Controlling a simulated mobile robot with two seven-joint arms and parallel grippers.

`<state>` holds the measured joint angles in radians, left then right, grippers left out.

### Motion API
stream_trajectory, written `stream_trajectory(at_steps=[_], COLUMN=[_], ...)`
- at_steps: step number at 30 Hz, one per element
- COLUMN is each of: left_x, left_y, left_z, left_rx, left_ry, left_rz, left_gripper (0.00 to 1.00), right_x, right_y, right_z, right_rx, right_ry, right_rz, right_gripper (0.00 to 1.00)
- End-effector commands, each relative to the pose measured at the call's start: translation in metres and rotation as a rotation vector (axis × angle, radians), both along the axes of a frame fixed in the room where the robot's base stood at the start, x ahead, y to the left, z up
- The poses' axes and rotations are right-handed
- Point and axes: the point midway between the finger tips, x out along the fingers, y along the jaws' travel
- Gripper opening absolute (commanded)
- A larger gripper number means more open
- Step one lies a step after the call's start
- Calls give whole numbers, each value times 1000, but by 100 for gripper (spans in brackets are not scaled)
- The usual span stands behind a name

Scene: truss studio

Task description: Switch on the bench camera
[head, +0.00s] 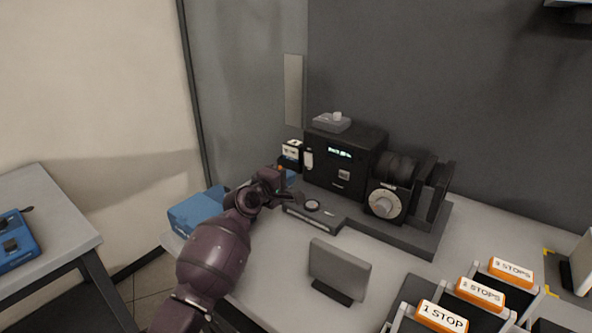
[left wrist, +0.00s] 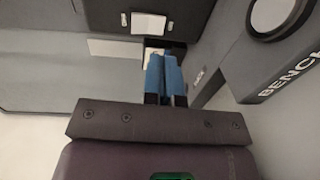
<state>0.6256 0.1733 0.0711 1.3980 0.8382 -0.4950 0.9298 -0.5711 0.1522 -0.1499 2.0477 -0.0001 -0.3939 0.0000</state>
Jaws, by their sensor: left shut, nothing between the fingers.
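The bench camera (head: 340,165) is a black box with a lens (head: 395,170) on its right, standing on a dark grey base at the back of the bench. A small display (head: 340,153) on its front is lit with blue-green characters. My left gripper (head: 290,178) is shut and empty at the camera's left front corner. In the left wrist view its blue fingers (left wrist: 165,72) are together, just below a dark body with a pale plate (left wrist: 148,23). I cannot tell whether the fingertips touch anything. My right gripper is not in view.
A grey base bar with a round disc (head: 312,205) lies in front of the camera. A blue box (head: 197,208) is beside my left arm. A grey panel (head: 338,268) and orange-topped filters marked "STOPS" (head: 481,292) stand nearer. A wall is behind.

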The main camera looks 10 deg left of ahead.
Motion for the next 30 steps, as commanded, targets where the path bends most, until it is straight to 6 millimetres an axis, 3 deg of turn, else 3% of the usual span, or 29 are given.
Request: stream_trajectory(at_steps=[9, 30], left_x=[-30, -33], left_y=[12, 14], left_z=[3, 2], left_rx=[0, 0], left_ry=[0, 1], left_rz=[1, 0], left_gripper=[0, 0], right_x=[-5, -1], right_y=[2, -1], right_z=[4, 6], right_rx=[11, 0], right_ry=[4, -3], right_rz=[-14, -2], right_gripper=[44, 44])
